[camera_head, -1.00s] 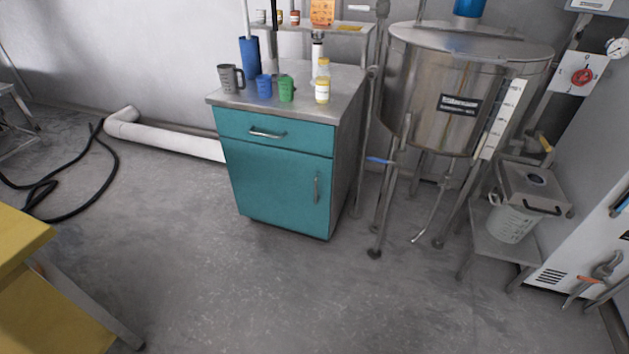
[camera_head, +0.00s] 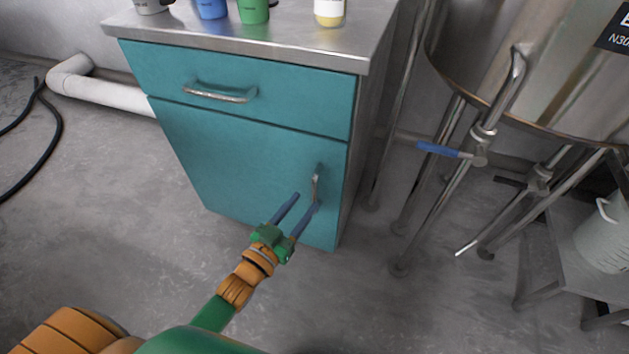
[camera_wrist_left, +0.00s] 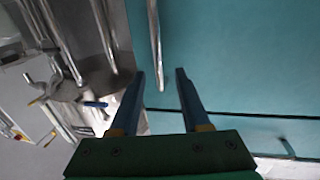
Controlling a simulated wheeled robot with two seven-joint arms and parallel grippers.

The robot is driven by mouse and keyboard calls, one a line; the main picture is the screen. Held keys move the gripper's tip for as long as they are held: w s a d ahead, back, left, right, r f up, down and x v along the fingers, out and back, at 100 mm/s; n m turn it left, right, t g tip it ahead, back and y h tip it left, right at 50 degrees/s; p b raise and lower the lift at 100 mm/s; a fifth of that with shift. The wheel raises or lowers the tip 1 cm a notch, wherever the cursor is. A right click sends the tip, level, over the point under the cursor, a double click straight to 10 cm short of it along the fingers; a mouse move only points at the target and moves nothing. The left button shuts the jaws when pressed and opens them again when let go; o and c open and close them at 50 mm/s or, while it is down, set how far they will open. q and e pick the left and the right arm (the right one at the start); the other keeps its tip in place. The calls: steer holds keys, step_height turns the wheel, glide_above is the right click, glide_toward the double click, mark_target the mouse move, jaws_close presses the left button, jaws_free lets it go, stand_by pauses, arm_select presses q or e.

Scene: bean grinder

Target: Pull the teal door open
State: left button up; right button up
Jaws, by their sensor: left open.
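The teal door (camera_head: 245,165) is the lower front of a cabinet in the head view and looks shut. Its metal bar handle (camera_head: 316,187) stands upright near the door's right edge. My left gripper (camera_head: 307,202) is open, with its two blue fingers reaching toward the handle. In the left wrist view the door (camera_wrist_left: 225,60) fills the right side. The handle (camera_wrist_left: 155,45) there runs down to a point between and just beyond the open fingertips (camera_wrist_left: 160,75). I cannot tell whether a finger touches it. My right gripper does not show.
A teal drawer (camera_head: 240,85) with its own handle (camera_head: 221,94) is above the door. Cups and a jar (camera_head: 329,12) stand on the metal top. A steel tank's legs (camera_head: 440,200) and blue-handled valve (camera_head: 440,150) are at right.

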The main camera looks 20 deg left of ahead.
mark_target(313, 193)
arm_select(q)
steer(key=b+x, duration=0.1)
steer(key=x, duration=0.3)
steer(key=shift+w+d, duration=0.2)
steer(key=shift+w, duration=0.1)
steer(key=shift+w+d, duration=0.1)
steer(key=shift+w, duration=0.3)
jaws_close()
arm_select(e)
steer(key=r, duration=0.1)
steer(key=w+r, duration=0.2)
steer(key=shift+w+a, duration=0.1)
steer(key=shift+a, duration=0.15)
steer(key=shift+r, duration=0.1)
